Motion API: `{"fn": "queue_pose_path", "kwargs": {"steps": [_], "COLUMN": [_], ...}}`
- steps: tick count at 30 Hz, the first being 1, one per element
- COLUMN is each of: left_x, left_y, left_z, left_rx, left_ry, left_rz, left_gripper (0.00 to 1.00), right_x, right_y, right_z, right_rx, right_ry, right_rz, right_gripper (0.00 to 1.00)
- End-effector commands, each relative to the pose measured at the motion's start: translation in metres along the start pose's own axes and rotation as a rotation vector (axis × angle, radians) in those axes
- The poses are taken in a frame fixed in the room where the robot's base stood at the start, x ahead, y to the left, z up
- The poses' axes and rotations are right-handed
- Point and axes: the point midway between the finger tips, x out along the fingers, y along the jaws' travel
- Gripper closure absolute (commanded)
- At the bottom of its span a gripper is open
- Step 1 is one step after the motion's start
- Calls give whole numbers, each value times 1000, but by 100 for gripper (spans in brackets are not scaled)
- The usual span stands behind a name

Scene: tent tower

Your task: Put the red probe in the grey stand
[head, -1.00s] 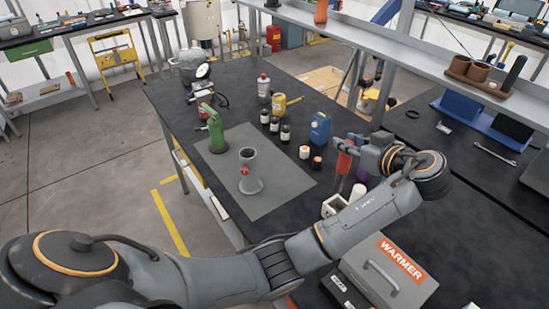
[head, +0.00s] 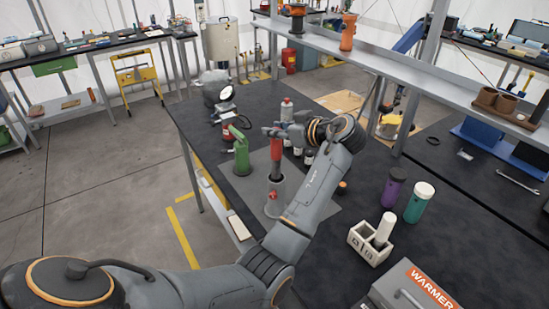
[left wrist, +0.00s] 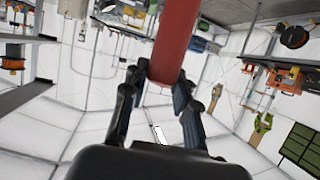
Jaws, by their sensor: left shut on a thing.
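My left gripper (head: 275,134) is shut on the red probe (head: 276,157) and holds it upright at its upper part. In the left wrist view the red probe (left wrist: 176,42) runs between the two fingers (left wrist: 160,95). The grey stand (head: 274,190), a tube on a round foot with a red knob on its side, stands on the grey mat. The probe's lower end is right at the stand's mouth in the head view. I cannot tell whether it is just above the rim or inside it. My right gripper is not in view.
A green device (head: 241,152) stands close left of the stand. Bottles behind are partly hidden by my left arm. A white holder (head: 370,243) with a white cylinder, a purple cylinder (head: 393,188) and a teal one (head: 419,203) stand to the right. The warmer (head: 415,290) is at front.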

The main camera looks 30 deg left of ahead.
Motion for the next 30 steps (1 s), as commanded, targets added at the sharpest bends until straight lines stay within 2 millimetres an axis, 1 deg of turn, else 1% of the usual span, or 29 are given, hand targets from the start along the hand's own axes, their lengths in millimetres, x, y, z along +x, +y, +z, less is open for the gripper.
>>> {"fn": "queue_pose_path", "kwargs": {"steps": [1,7,13,16,22,26,27,29,30], "left_x": [2,9,20,22,22,23,23,23,23], "left_y": [0,0,0,0,0,0,0,0,0], "left_z": [5,24,49,54,54,58,57,57,57], "left_rx": [4,1,2,-1,-3,-3,-2,-2,-2], "left_ry": [2,2,2,3,2,2,1,1,1], "left_rz": [0,1,1,3,3,3,3,2,2], "left_gripper": [100,100,100,100,100,100,66,53,49], "right_x": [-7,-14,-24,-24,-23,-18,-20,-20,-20], "right_y": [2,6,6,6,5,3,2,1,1], "right_z": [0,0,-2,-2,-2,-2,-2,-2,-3], "right_rx": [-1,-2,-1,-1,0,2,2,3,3], "right_ry": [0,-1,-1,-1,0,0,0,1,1], "right_rz": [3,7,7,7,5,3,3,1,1], "right_gripper": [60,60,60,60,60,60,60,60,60]}}
